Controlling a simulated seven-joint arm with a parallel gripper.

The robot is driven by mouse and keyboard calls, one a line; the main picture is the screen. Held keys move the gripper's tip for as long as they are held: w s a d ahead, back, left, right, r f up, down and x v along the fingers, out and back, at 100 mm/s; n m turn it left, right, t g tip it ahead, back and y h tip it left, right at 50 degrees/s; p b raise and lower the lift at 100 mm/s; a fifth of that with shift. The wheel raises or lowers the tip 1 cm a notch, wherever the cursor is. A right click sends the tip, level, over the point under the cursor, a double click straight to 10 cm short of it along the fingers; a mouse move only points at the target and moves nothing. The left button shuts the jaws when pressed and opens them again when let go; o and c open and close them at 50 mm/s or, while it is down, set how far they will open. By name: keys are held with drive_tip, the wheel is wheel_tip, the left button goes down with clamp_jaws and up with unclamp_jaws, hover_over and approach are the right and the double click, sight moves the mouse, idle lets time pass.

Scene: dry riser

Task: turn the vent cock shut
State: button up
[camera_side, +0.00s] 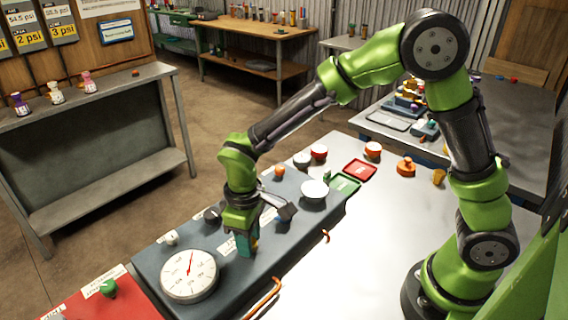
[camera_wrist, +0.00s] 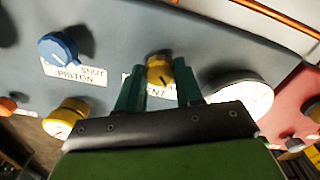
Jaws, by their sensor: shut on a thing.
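The vent cock (camera_wrist: 159,72) is a small yellow knob on the blue-grey panel, seen in the wrist view above a white label (camera_wrist: 152,92) partly covered by my fingers, with "ENT" readable. My gripper (camera_wrist: 160,85) has its two teal fingers on either side of the knob, shut on it. In the side view my gripper (camera_side: 246,246) points down at the panel (camera_side: 165,251), just right of the white dial gauge (camera_side: 189,284), and hides the vent cock there. The knob's exact turn angle is hard to read.
A blue knob (camera_wrist: 58,47) labelled PISTON and a yellow-rimmed dial (camera_wrist: 65,117) sit left of the vent cock. An orange pipe (camera_side: 263,299) runs along the near side.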

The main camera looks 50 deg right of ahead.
sight(253, 241)
drive_tip(key=shift+n, duration=0.3)
drive_tip(key=o, duration=1)
drive_tip(key=shift+o, duration=0.2)
wheel_tip(253, 241, up, 17)
drive_tip(key=s+d+r+m+t+y, duration=0.1)
drive_tip(key=s+d+m+t+y, duration=0.1)
drive_tip(key=s+d+m+t, duration=0.5)
drive_tip(key=s+d+m, duration=0.2)
drive_tip(key=s+d, duration=0.3)
drive_tip(key=d, duration=0.2)
drive_tip(key=shift+s+d+m, duration=0.2)
drive_tip(key=shift+d+m, duration=0.1)
drive_tip(key=shift+d, duration=0.1)
